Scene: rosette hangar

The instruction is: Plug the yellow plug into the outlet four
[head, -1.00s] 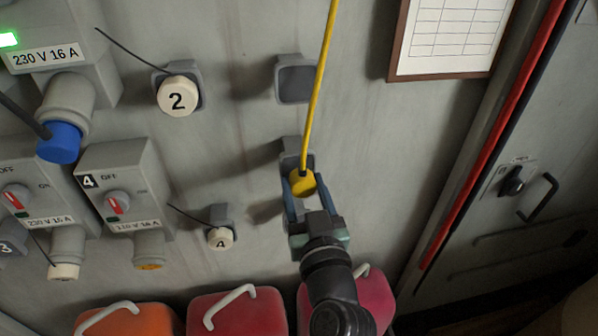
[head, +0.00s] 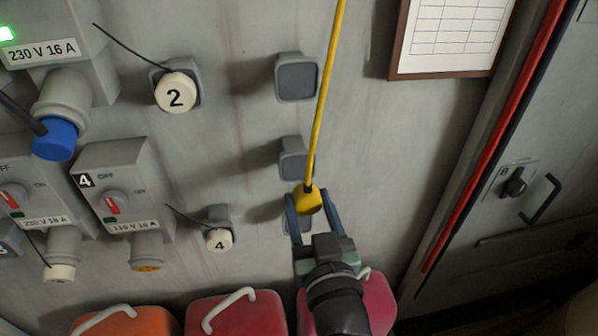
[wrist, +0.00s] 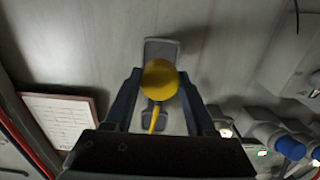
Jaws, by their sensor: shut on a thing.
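The yellow plug (head: 309,200) is between the fingers of my gripper (head: 317,208), which is shut on it. Its yellow cable (head: 325,90) runs up and out of the head view. In the wrist view the plug (wrist: 160,79) is centred between both fingers. Outlet four (head: 112,195) is a grey wall box at the left, marked 4, with a red switch and a downward socket (head: 146,252) with a yellow-orange end. My gripper is well to its right. A round cap marked 4 (head: 219,240) sits on a grey wall holder, apart from the socket.
Grey wall holders (head: 297,77) stand in a column near the plug. A cap marked 2 (head: 175,92) and a blue plug (head: 55,140) are at the left. Red (head: 235,316) and orange (head: 125,322) cases stand below. A framed chart (head: 450,40) hangs upper right.

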